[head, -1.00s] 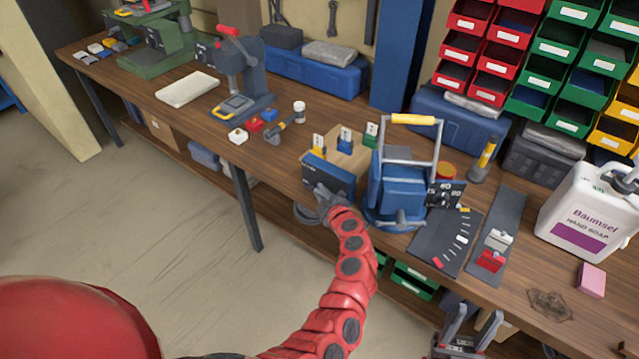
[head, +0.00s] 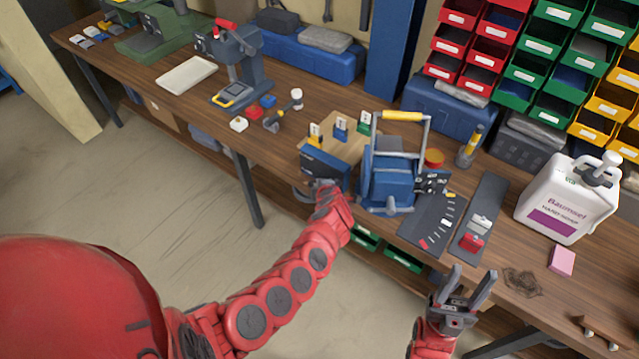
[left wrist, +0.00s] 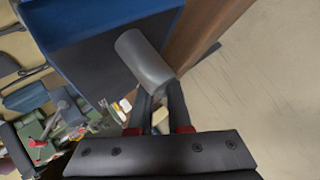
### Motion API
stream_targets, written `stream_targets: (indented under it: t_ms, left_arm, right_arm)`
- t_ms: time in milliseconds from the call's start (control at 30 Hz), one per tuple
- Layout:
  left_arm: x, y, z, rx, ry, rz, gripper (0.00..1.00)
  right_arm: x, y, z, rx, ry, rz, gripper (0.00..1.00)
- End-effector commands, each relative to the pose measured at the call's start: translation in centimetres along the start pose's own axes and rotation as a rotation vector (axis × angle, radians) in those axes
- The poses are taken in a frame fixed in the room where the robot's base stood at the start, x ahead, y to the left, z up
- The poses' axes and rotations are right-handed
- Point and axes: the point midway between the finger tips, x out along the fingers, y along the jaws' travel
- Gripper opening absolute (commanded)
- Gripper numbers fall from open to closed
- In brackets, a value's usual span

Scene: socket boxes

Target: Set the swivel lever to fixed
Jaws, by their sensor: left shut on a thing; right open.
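A blue machine (head: 388,183) with a yellow-topped handle stands near the bench's front edge, and a blue box-like part (head: 325,168) sits to its left. My left gripper (head: 322,186) is at the front of that blue part. In the left wrist view, my left gripper's fingers (left wrist: 160,98) are shut on a grey cylindrical piece (left wrist: 145,60), which stands out from the dark face of a blue body. I cannot tell for sure that this piece is the swivel lever. My right gripper (head: 473,275) is open and empty in front of the bench's edge, fingers pointing up.
A dark panel with white and red marks (head: 432,222) and a dark strip with a red block (head: 471,242) lie right of the blue machine. A soap bottle (head: 560,190) and pink block (head: 562,261) stand further right. Coloured bins (head: 480,50) fill the back.

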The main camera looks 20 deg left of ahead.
Motion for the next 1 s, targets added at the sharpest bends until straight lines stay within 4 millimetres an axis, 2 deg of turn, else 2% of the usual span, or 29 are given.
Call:
stream_targets:
  t_ms: [267, 300, 367, 667, 1000]
  left_arm:
    - [0.1, -0.3, 0.0, -0.001, 0.0, -0.005, 0.0]
    - [0.1, -0.3, 0.0, -0.001, 0.0, -0.004, 0.21]
    - [0.1, -0.2, 0.0, -0.001, 0.0, -0.004, 0.28]
    - [-0.2, -0.2, 0.1, -0.002, -0.001, -0.003, 0.28]
    - [-3.1, -0.2, 0.0, -0.009, 0.0, -0.008, 0.28]
  right_arm:
    - [-0.1, 0.0, 0.0, 0.0, 0.0, 0.0, 0.5]
    - [0.0, 0.0, 0.0, 0.0, 0.0, 0.0, 0.5]
    - [-0.1, 0.0, 0.0, 0.0, 0.0, 0.0, 0.5]
    - [0.1, 0.0, 0.0, 0.0, 0.0, 0.0, 0.5]
    - [1.4, 0.1, -0.2, 0.0, 0.0, 0.0, 0.5]
